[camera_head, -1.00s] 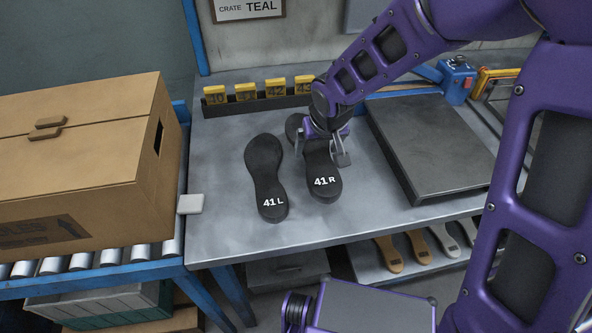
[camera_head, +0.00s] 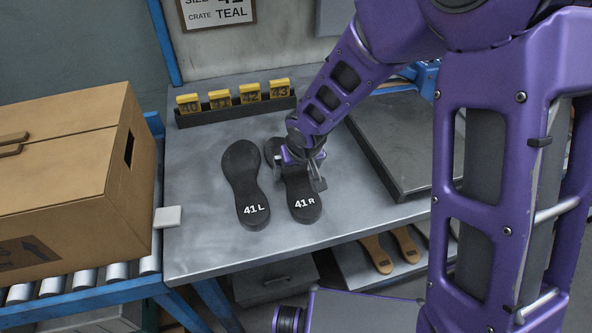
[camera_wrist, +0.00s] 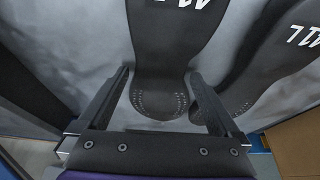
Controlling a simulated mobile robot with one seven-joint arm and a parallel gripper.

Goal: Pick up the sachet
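I cannot make out a sachet for certain. A small plain white block (camera_head: 167,217) sits at the table's left edge beside the conveyor; I cannot tell whether it is the sachet. My gripper (camera_head: 299,174) is over the narrow middle of the black sole marked 41 R (camera_head: 305,213), well to the right of the white block. In the wrist view my gripper's fingers (camera_wrist: 160,76) are spread, one on each side of that sole (camera_wrist: 165,55). Whether they touch it is unclear. The gripper hides part of the sole in the head view.
The black sole marked 41 L (camera_head: 250,190) lies just left. A rack of yellow number tags (camera_head: 237,107) stands behind. A dark raised plate (camera_head: 400,150) is at right. A large cardboard box (camera_head: 60,190) sits on the roller conveyor (camera_head: 83,284). The table's front left is clear.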

